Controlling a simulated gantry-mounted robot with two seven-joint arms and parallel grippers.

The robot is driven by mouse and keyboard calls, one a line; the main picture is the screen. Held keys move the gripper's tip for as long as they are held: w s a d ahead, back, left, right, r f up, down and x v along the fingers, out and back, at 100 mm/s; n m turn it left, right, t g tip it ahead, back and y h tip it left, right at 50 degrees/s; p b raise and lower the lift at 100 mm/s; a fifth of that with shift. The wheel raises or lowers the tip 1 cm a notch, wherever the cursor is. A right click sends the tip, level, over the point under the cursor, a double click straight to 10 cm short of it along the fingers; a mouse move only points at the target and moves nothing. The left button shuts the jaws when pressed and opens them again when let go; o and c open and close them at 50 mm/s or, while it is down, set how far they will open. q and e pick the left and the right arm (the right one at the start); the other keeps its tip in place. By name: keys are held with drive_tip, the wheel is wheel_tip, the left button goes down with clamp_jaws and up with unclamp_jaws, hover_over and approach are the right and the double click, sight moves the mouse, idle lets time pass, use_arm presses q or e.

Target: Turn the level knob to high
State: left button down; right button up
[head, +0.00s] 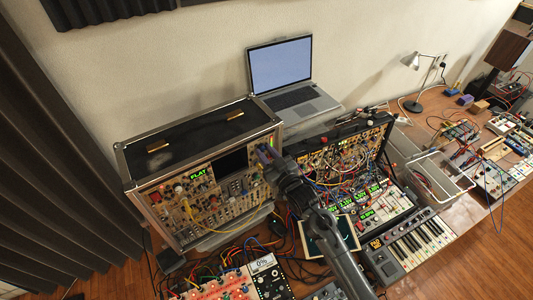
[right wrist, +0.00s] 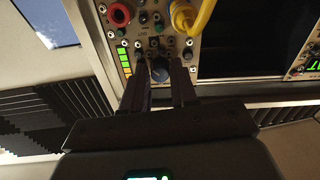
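A small dark knob (right wrist: 159,70) sits on the light synth panel (right wrist: 195,58) in the right wrist view, beside a lit green-to-orange bar meter (right wrist: 125,60). I cannot read a label on it. My right gripper (right wrist: 158,80) has its fingers apart, one on each side of the knob, with a gap visible; contact is not clear. In the head view my right gripper (head: 264,154) is at the right edge of the large synth case (head: 190,140) and hides the knob. My left gripper is not in view.
A laptop (head: 285,75) stands behind. A second cabled case (head: 345,150), a keyboard (head: 415,240) and a module reading 0% (head: 264,262) crowd the desk.

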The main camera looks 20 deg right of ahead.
drive_tip(key=o, duration=0.3)
drive_tip(key=shift+s+d, duration=0.15)
drive_tip(key=shift+s, duration=0.35)
drive_tip(key=shift+s+d+f+b, duration=0.1)
drive_tip(key=shift+s+d+b, duration=0.25)
drive_tip(key=shift+s, duration=1.25)
drive_tip(key=shift+s+d+b, duration=0.25)
drive_tip(key=shift+s+b, duration=0.25)
drive_tip(key=shift+s, duration=1.1)
drive_tip(key=shift+s+d+f+b, duration=0.1)
drive_tip(key=shift+s+d+b, duration=0.25)
drive_tip(key=shift+s, duration=1.25)
